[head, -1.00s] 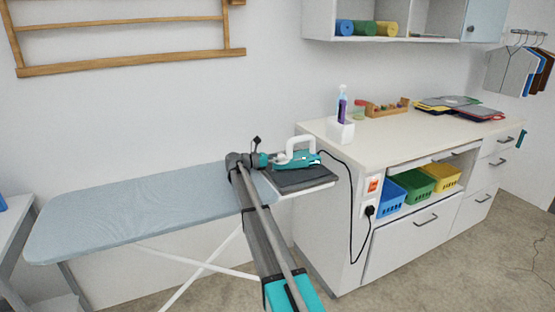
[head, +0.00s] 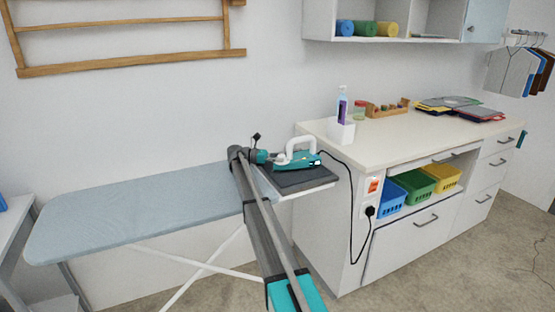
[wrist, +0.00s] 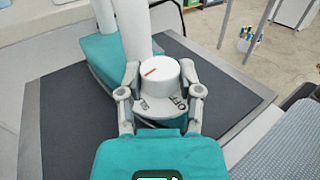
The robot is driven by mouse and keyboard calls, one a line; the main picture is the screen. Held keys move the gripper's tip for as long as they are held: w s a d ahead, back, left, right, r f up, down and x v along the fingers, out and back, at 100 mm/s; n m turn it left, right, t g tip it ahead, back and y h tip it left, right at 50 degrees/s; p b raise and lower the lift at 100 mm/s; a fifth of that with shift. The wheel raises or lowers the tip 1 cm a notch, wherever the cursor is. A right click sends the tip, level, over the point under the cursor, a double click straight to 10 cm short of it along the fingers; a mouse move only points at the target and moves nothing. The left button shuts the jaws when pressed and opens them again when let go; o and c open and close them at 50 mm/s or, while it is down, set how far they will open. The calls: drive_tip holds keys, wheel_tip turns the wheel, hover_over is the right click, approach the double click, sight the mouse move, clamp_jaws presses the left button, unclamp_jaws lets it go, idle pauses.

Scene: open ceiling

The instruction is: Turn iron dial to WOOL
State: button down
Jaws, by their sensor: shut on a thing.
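The teal and white iron (head: 300,157) rests on a dark pad (head: 312,177) at the right end of the ironing board (head: 140,208). Its white dial (wrist: 158,78), with a red pointer mark, faces the wrist camera. My gripper (wrist: 161,98) is shut on the dial, one finger at each side. In the head view my arm hides part of the board beside the iron.
A black cord (head: 351,200) runs from the iron to a socket (head: 369,211) on the cabinet side. The white counter (head: 390,145) at right holds a spray bottle (head: 342,105) in a white holder and folded cloths. Blue, green and yellow baskets (head: 418,185) sit below.

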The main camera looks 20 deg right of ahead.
drive_tip(key=shift+s, duration=0.1)
drive_tip(key=shift+c, duration=1.3)
unclamp_jaws()
